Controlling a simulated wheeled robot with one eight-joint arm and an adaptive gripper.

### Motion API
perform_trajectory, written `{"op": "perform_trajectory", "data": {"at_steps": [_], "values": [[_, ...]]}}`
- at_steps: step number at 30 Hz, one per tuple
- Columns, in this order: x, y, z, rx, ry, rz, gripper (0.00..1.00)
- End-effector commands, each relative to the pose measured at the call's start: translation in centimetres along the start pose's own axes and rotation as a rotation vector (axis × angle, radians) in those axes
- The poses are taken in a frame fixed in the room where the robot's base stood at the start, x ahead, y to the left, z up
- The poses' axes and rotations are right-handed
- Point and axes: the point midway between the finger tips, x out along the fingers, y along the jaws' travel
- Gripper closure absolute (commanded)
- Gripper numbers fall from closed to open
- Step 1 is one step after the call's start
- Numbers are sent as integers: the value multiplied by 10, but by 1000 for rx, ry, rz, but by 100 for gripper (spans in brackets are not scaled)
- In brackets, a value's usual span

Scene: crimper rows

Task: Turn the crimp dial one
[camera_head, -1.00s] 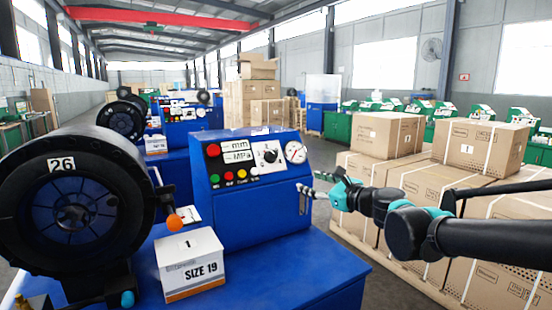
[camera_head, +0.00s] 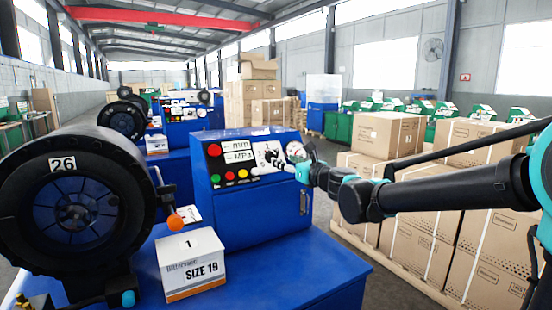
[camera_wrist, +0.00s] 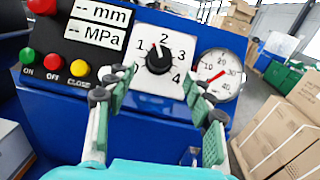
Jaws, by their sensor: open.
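The crimp dial (camera_wrist: 158,58) is a black knob on a white plate marked 1 to 4, on the blue control panel. In the head view my gripper partly covers the dial plate (camera_head: 262,150). My gripper (camera_wrist: 155,92) is open with green-padded fingers, one on each side below the dial, and nothing is between them. In the head view my gripper (camera_head: 280,166) reaches in from the right, in front of the panel. I cannot tell whether a fingertip touches the panel.
A pressure gauge (camera_wrist: 216,75) sits right of the dial. Red, green and yellow buttons (camera_wrist: 53,63) and a display (camera_wrist: 98,22) are to the left. A SIZE 19 box (camera_head: 192,265) and a black crimper head (camera_head: 70,205) marked 26 stand nearby. Stacked cartons (camera_head: 420,215) are on the right.

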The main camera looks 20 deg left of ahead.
Motion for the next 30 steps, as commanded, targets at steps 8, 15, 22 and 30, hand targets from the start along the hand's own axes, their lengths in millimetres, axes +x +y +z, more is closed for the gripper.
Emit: {"op": "perform_trajectory", "data": {"at_steps": [8, 15, 22, 30], "values": [[44, 0, 0, 0, 0, 1, 47], [61, 0, 0, -1, 0, 0, 47], [62, 0, 0, -1, 0, 0, 47], [62, 0, 0, -1, 0, 0, 72]]}}
